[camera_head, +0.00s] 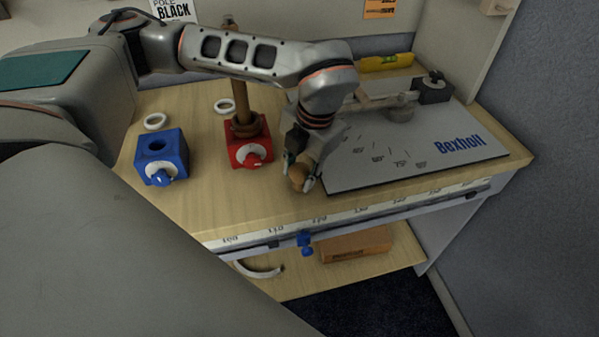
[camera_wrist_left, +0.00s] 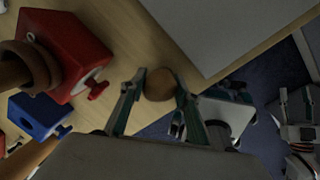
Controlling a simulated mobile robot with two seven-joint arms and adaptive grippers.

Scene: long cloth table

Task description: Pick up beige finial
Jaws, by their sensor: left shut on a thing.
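The beige finial (camera_head: 298,176) is a small rounded tan piece near the front edge of the wooden table. My left gripper (camera_head: 302,178) reaches down over it and is shut on it, one finger on each side. In the left wrist view the finial (camera_wrist_left: 159,84) sits between the two fingertips of my left gripper (camera_wrist_left: 160,92). I cannot tell whether it still touches the tabletop. My right gripper is not clearly seen in the head view.
A red block (camera_head: 249,143) with a wooden pole stands left of the gripper. A blue block (camera_head: 161,157) and white rings (camera_head: 155,121) are further left. A grey Bexholt board (camera_head: 420,147) lies close on the right. A ruler strip runs along the front edge.

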